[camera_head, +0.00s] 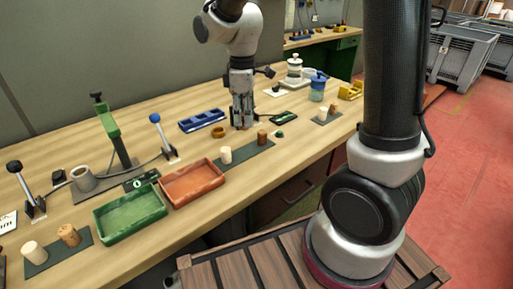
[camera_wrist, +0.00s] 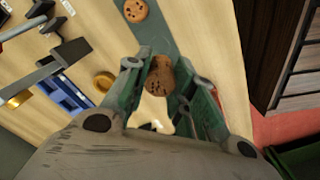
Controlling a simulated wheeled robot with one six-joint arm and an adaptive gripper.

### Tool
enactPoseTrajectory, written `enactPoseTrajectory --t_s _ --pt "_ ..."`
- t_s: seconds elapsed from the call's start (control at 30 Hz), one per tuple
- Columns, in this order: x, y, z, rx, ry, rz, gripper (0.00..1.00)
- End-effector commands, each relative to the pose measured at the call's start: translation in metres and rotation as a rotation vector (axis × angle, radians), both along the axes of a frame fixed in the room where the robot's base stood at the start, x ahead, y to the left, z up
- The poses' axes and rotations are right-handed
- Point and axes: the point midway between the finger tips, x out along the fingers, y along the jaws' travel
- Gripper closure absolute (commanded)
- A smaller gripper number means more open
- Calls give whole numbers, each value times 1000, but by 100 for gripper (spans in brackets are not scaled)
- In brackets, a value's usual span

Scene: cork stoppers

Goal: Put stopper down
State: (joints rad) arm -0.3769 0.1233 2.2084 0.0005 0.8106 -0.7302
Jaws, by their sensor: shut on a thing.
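My gripper (camera_head: 241,124) points down over the bench, just behind the middle dark mat (camera_head: 245,153). In the wrist view its green fingers (camera_wrist: 161,84) are shut on a speckled brown cork stopper (camera_wrist: 158,75). In the head view the fingers hide the held stopper, so I cannot tell its height above the surface. A pale stopper (camera_head: 225,155) and a brown stopper (camera_head: 262,136) stand on the middle mat. The brown one shows near the top of the wrist view (camera_wrist: 136,10). A pale shape (camera_wrist: 152,112) lies partly hidden between the fingers.
A blue tray (camera_head: 202,121) and a brass-coloured ring (camera_head: 218,132) lie left of my gripper. A terracotta tray (camera_head: 193,183) and green tray (camera_head: 131,215) stand further left. Another mat with two stoppers (camera_head: 326,116) is at the right. A blue-handled clamp (camera_head: 162,138) stands behind the terracotta tray.

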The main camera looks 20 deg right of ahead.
Motion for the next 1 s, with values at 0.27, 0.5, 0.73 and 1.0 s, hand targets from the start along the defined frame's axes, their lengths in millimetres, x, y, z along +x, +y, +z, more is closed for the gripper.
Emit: enactPoseTrajectory --t_s 0.27,0.5,0.73,1.0 --pt "0 0 -47 0 0 -6 84" --pt "0 0 -80 0 1 -6 84" --pt "1 0 -87 1 -2 -6 84" --pt "1 0 -90 0 -1 -6 70"
